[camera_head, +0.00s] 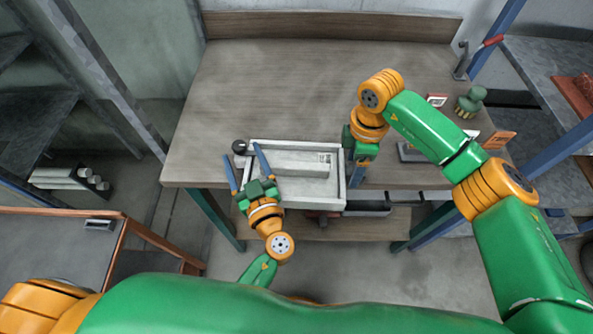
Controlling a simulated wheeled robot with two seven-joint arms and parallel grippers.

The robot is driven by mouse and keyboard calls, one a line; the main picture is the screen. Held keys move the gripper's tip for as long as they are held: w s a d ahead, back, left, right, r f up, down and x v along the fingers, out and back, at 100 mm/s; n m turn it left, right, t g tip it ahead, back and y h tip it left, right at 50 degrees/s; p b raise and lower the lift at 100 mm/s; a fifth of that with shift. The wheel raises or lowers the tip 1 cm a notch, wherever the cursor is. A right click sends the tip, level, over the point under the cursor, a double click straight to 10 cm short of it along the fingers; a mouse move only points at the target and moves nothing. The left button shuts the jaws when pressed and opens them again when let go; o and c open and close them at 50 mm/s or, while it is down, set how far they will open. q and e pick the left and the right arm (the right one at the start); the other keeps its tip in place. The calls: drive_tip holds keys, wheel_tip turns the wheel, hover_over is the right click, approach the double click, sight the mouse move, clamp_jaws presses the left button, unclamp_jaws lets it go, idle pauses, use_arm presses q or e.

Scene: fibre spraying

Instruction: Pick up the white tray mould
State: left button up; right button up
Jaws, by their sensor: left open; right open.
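The white tray mould (300,146) lies at the front edge of the wooden workbench, with a raised block inside it. My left gripper (244,163) is open, with its two fingers pointing away from me at the tray's left end. One finger appears over the tray's left side and the other lies outside it. I cannot tell whether they touch it. My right gripper (359,173) is at the tray's right end. Its fingers are mostly hidden by its own wrist, and contact with the tray cannot be told.
The wooden workbench (290,70) is clear behind the tray. A small dark round object (239,146) lies by the tray's left corner. A green object (472,101), a small red-and-white box (436,99) and an orange item (499,140) lie to the right. Metal shelving stands at both sides.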

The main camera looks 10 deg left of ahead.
use_arm(q)
drive_tip(key=shift+x, duration=1.05)
use_arm(e)
drive_tip(key=shift+s+f, duration=0.1)
drive_tip(key=shift+f, duration=1.05)
use_arm(q)
clamp_jaws()
use_arm(e)
clamp_jaws()
use_arm(q)
drive_tip(key=shift+r, duration=0.1)
